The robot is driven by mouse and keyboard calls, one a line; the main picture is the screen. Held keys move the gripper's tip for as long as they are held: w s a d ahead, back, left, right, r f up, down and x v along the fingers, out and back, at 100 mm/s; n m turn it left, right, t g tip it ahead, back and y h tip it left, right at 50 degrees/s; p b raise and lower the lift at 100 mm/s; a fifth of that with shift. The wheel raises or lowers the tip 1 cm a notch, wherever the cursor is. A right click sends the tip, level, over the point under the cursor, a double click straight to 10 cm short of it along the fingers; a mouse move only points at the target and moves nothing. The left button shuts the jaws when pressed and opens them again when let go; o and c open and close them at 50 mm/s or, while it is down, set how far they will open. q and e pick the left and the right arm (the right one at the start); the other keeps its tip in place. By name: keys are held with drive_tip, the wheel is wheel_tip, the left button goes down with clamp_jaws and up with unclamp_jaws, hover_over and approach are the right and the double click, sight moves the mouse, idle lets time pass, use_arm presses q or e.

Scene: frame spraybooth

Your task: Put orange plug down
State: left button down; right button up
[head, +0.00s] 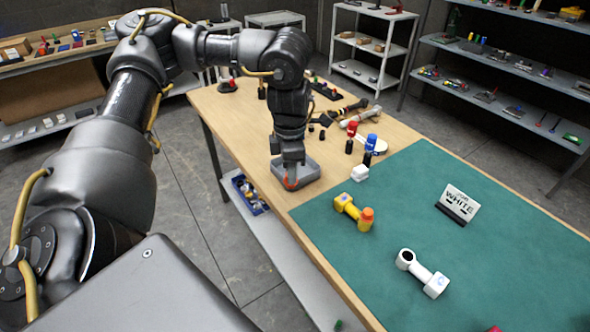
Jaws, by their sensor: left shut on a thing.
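My left gripper (289,172) reaches down from above over a small grey tray (311,174) near the table's left edge. It is shut on a small orange plug (290,184), which shows at the fingertips, low over or in the tray. I cannot tell whether the plug touches the tray floor. Another orange plug (367,214) sits at the lower end of a yellow pipe-like part (347,204) on the green mat (400,213). My right gripper is not in view.
A white pipe-like part (424,272) and a "WHITE" sign (461,202) stand on the mat. Red (352,128) and blue (371,141) topped items and a white block (360,173) are right of the tray. A blue bin (250,196) sits on the lower shelf. The mat is mostly clear.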

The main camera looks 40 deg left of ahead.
use_arm(q)
drive_tip(key=shift+a, duration=0.1)
drive_tip(key=shift+w+a+n, duration=0.15)
drive_tip(key=shift+w+n, duration=0.1)
drive_tip(key=shift+n, duration=0.05)
drive_tip(key=w+a+f, duration=0.2)
drive_tip(key=w+f, duration=0.1)
drive_tip(key=w+a+f, duration=0.3)
drive_tip(key=w, duration=0.1)
drive_tip(key=w+a+f, duration=0.3)
drive_tip(key=shift+w+f+p, duration=0.25)
drive_tip(key=shift+p, duration=0.05)
drive_tip(key=shift+f, duration=0.2)
drive_tip(key=shift+w+a+f, duration=0.1)
drive_tip(key=shift+f, duration=1.45)
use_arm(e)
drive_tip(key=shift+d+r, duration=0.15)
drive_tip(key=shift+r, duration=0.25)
